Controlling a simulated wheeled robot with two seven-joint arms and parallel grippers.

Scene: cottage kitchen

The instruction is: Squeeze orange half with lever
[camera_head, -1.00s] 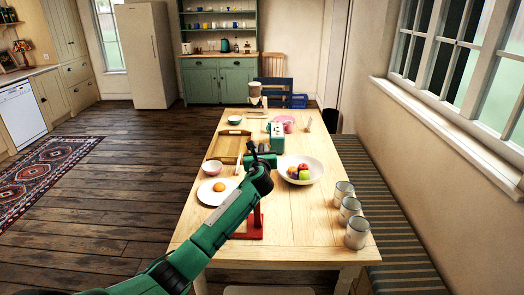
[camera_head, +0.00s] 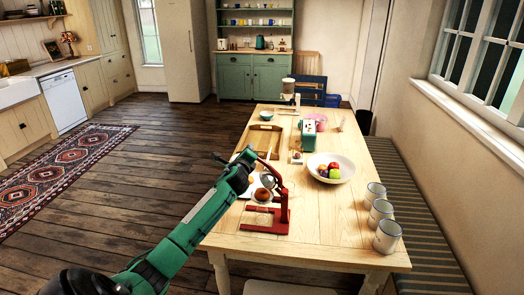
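The red lever juicer (camera_head: 281,210) stands on the near part of the table, its lever arm slanting up towards my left gripper. A brownish-orange round shape (camera_head: 262,195) shows at the juicer's cup; I cannot tell whether it is the orange half in the cup or on the plate behind. The white plate (camera_head: 247,190) is mostly hidden behind my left arm and the juicer. My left gripper (camera_head: 234,157) is above and left of the juicer, near the lever's upper end; contact and finger opening are unclear. My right gripper is not in view.
A white fruit bowl (camera_head: 344,166) stands right of the juicer, and three cups (camera_head: 381,214) line the table's right edge. A wooden tray (camera_head: 266,140), a green appliance (camera_head: 308,135) and a pink bowl (camera_head: 320,120) sit farther back.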

